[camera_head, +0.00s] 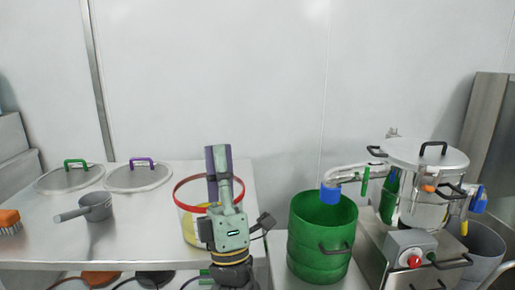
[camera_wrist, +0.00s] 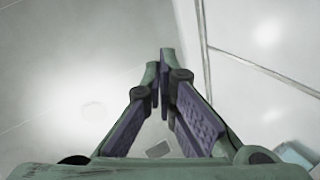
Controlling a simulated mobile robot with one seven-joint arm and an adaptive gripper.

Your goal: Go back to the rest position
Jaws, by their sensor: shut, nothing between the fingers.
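My gripper (camera_head: 218,173) points upward at the middle of the head view, in front of the wall and the red-rimmed container. Its fingers are together and hold nothing. In the wrist view the purple-padded fingers (camera_wrist: 163,85) meet at the tips, with pale wall surfaces beyond them.
A steel table (camera_head: 130,235) carries two lids (camera_head: 70,179) (camera_head: 125,178), a saucepan (camera_head: 97,207), an orange brush (camera_head: 9,220) and a red-rimmed container (camera_head: 190,222). To the right stand a green bucket (camera_head: 310,245) and a steel machine (camera_head: 420,205) with a red button (camera_head: 414,261).

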